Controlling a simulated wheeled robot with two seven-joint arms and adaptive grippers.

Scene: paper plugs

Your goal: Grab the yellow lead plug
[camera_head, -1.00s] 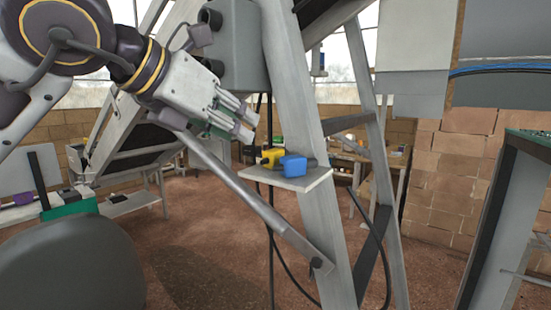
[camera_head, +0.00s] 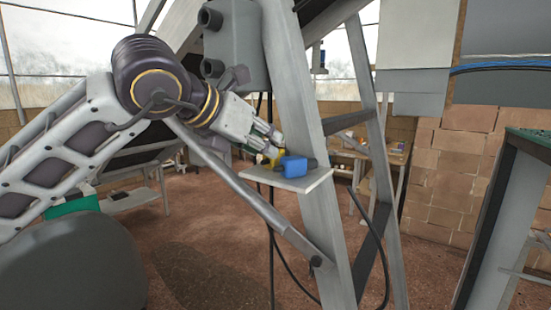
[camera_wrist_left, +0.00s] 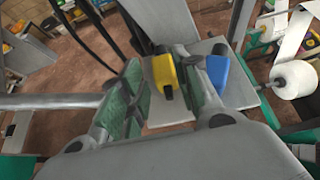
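The yellow lead plug (camera_head: 274,156) sits on a small grey shelf (camera_head: 312,183) fixed to a slanted metal frame. The blue plug (camera_head: 293,166) stands beside it on the same shelf. My left gripper (camera_head: 266,143) is at the yellow plug, and its fingers hide part of it in the head view. In the left wrist view, the yellow plug (camera_wrist_left: 163,72) lies between the two open fingers (camera_wrist_left: 160,64), with a gap on the left finger's side. The blue plug (camera_wrist_left: 217,72) is just outside the right finger. My right gripper is not in view.
A grey metal leg (camera_head: 305,100) rises right behind the shelf, and a grey box (camera_head: 235,45) hangs above my gripper. Black cables (camera_head: 385,262) hang around the frame. A slanted brace (camera_head: 240,190) runs below my left arm.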

